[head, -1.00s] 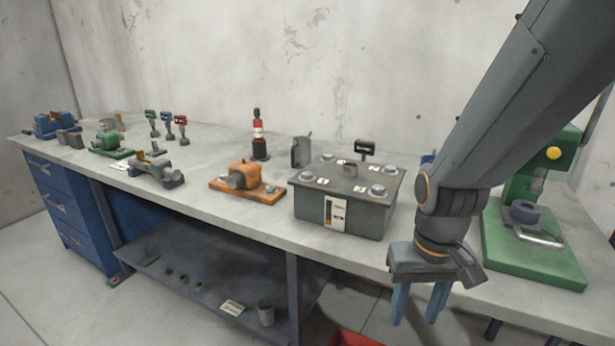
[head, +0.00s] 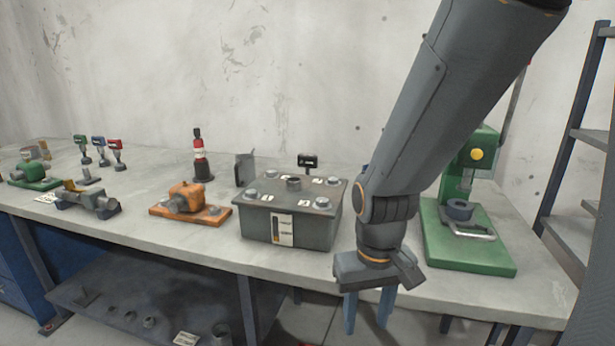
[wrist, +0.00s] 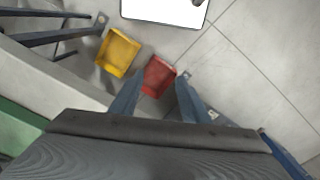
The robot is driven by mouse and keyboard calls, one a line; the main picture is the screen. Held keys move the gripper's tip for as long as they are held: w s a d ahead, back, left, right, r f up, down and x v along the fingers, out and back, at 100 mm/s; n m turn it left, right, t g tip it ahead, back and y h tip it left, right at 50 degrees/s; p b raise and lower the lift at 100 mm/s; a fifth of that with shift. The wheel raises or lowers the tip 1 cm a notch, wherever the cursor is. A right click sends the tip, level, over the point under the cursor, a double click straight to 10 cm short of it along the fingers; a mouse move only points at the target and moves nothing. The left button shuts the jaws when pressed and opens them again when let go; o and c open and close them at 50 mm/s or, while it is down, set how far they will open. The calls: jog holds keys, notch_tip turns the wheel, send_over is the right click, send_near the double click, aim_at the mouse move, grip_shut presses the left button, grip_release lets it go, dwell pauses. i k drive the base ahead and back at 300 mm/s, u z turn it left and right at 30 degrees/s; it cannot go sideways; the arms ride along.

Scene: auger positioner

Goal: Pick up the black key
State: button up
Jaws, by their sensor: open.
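The black key (head: 308,162) stands upright behind the grey box on the workbench, in the head view. Its black head shows above the box's back edge; its lower part is hidden. My gripper (head: 368,328) points down in front of the bench's front edge, to the right of and nearer than the key. Its two blue fingers are apart with nothing between them. In the wrist view the gripper (wrist: 155,80) is open above the floor, and the key is not seen there.
The grey box (head: 268,228) with bolts on its lid stands before the key. A green press (head: 470,250) is at right, an orange fixture (head: 188,200) at left. Green, blue and red keys (head: 98,142) stand further left. Red (wrist: 158,76) and yellow (wrist: 119,52) bins lie on the floor.

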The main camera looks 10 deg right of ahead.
aim_at(309, 161)
jog(key=u, duration=2.1)
jog(key=i, duration=1.4)
jog(key=z, duration=2.85)
